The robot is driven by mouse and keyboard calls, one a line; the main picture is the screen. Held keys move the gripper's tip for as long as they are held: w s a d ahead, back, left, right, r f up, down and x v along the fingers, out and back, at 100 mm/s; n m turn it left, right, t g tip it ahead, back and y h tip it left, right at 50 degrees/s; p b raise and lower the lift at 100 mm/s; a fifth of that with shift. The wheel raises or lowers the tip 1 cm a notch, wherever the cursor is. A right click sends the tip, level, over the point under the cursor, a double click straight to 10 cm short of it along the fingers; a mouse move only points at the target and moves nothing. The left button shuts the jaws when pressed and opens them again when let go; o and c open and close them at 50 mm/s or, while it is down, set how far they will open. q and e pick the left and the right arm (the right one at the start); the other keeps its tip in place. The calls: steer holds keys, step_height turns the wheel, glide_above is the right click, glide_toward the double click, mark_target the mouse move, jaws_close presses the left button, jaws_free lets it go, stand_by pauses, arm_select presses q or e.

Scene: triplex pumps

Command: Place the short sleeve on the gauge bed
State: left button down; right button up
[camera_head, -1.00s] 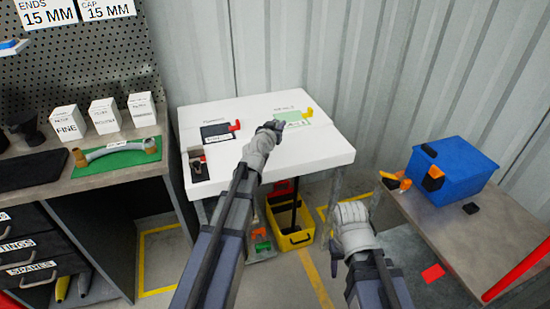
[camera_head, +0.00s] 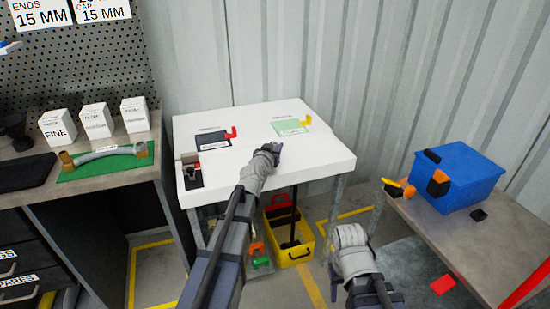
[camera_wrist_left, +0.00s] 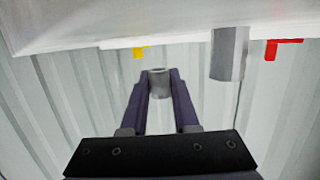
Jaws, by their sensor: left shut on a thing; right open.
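My left gripper (camera_head: 272,153) is over the white table, in front of the green pad. In the left wrist view its dark fingers (camera_wrist_left: 160,95) are shut on a small grey hollow sleeve (camera_wrist_left: 159,84). In the head view the hand hides this sleeve. A larger grey cylinder (camera_wrist_left: 230,55) stands against the white table surface in the wrist view; I cannot tell what it is. A dark fixture (camera_head: 193,176) sits at the table's left edge; I cannot tell whether it is the gauge bed. My right gripper (camera_head: 350,236) is open and empty, low in front of the table's right side.
The white table (camera_head: 315,165) carries a black pad (camera_head: 211,140) with a red hook and a green pad (camera_head: 292,127) with a yellow hook. A yellow bin (camera_head: 290,250) stands beneath it. A blue box (camera_head: 458,178) sits on the right bench. The table's right part is clear.

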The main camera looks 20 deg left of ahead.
arm_select(q)
steer(key=shift+f+b, duration=1.2)
steer(key=shift+f, duration=0.35)
arm_select(e)
steer(key=shift+f, duration=1.55)
arm_select(q)
steer(key=shift+f, duration=0.1)
arm_select(e)
steer(key=shift+f, duration=0.1)
arm_select(q)
steer(key=shift+f, duration=0.15)
steer(key=c, duration=0.7)
jaws_free()
steer(key=shift+o, duration=0.2)
steer(key=shift+r, duration=0.3)
steer(key=s+r+p, duration=0.2)
steer(key=s, duration=0.9)
steer(key=shift+s+r, duration=0.15)
steer(key=shift+s, duration=0.25)
arm_select(e)
step_height(320, 180, up, 3)
steer(key=shift+f, duration=0.2)
